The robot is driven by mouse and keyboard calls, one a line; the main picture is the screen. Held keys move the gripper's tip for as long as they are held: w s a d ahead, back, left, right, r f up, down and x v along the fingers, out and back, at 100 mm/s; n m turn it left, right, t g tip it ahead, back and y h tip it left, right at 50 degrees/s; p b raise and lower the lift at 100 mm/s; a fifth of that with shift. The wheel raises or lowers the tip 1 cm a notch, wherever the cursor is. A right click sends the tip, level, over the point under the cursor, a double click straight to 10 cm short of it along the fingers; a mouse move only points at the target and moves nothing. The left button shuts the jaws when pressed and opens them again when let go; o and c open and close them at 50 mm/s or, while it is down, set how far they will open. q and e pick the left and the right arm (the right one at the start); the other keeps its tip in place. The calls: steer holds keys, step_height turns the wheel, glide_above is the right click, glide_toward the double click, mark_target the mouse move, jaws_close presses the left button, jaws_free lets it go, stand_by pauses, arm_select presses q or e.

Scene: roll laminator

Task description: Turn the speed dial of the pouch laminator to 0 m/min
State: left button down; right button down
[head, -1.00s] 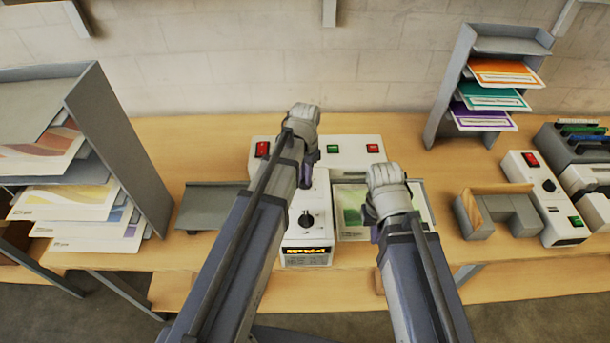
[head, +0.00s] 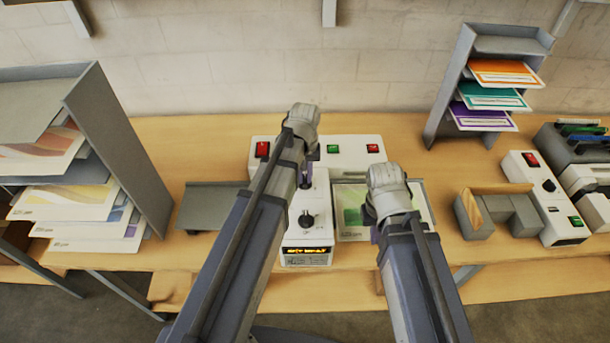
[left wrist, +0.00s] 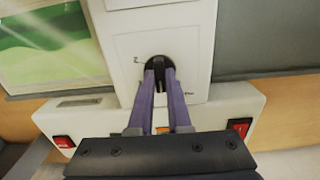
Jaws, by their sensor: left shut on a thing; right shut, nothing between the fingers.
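The pouch laminator (head: 346,152) is a white T-shaped machine on the bench. A black dial (head: 306,219) and a small display with orange text (head: 307,251) show on its front arm; I cannot read the text. My left gripper (head: 306,182) is over that arm, behind this dial. In the left wrist view its purple fingers (left wrist: 160,72) are shut on a black round dial (left wrist: 157,64) on a white panel; the fingers cover most of it and its setting is not readable. My right gripper (head: 374,232) is shut and empty over the tray at the right.
A green sheet (head: 352,205) lies in the tray right of the laminator's arm. A grey tray (head: 205,207) is at its left. Red switches (head: 262,149) and a green one (head: 333,149) sit on the rear bar. A grey holder (head: 500,212) and another white device (head: 548,205) stand right.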

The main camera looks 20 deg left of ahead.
mark_target(305, 179)
stand_by(0.4)
arm_select(q)
steer(key=c, duration=0.9)
jaws_free()
steer(key=shift+o, duration=0.2)
step_height(305, 179, up, 8)
steer(key=p, duration=0.8)
steer(key=shift+f, duration=0.1)
